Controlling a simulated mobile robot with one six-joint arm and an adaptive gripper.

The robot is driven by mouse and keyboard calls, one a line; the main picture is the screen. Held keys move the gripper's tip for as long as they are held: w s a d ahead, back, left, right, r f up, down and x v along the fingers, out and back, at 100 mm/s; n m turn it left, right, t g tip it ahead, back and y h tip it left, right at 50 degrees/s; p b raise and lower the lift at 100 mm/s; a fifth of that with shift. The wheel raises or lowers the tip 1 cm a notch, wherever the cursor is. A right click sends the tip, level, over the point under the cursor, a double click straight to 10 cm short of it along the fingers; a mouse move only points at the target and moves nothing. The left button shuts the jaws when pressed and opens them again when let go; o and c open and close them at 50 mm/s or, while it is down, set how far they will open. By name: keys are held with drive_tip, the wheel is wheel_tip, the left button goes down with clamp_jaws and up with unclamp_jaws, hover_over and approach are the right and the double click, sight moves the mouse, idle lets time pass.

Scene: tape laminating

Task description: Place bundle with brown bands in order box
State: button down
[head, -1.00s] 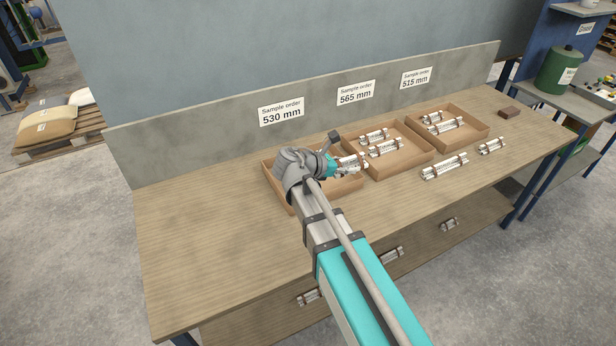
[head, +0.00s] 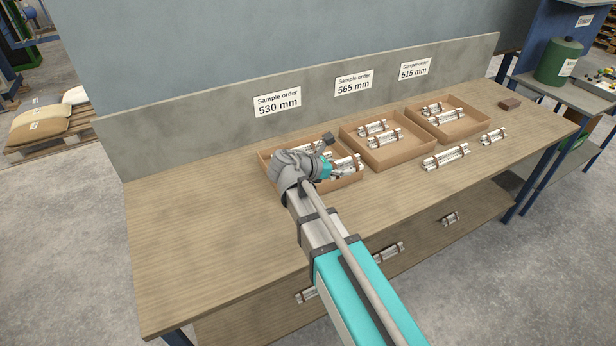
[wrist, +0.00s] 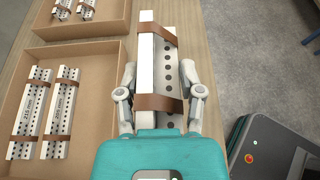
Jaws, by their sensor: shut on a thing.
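My gripper (wrist: 160,90) is shut on a bundle with brown bands (wrist: 168,60), made of white perforated strips, with its fingers on both sides. In the head view my gripper (head: 336,170) is at the front part of the left box (head: 352,183), below the 530 mm sign. The held bundle (head: 350,168) is partly hidden there. In the wrist view a cardboard box (wrist: 100,75) lies left of the held bundle, with two banded bundles (wrist: 48,110) in it. The held bundle lies over or beside this box's right wall; its height above it is unclear.
The middle box (head: 401,161) and right box (head: 455,135) hold banded bundles. More bundles (head: 388,252) are on the lower shelf. The table's left part is clear.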

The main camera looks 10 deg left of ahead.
drive_tip(key=shift+f, duration=0.55)
drive_tip(key=w+a+f+b, duration=0.2)
drive_tip(key=w+f+b, duration=0.1)
drive_tip(key=w+a+f+b, duration=0.2)
drive_tip(key=w+f+b, duration=0.1)
drive_tip(key=w, duration=0.1)
drive_tip(key=w+a+f+b, duration=0.3)
drive_tip(key=w, duration=0.1)
drive_tip(key=shift+w, duration=0.1)
idle(0.4)
drive_tip(key=shift+f+b, duration=0.1)
drive_tip(key=shift+b, duration=0.2)
drive_tip(key=shift+w+a+f+b, duration=0.2)
drive_tip(key=shift+w+f+b, duration=0.2)
drive_tip(key=shift+f+b, duration=1.5)
drive_tip(key=shift+b, duration=0.05)
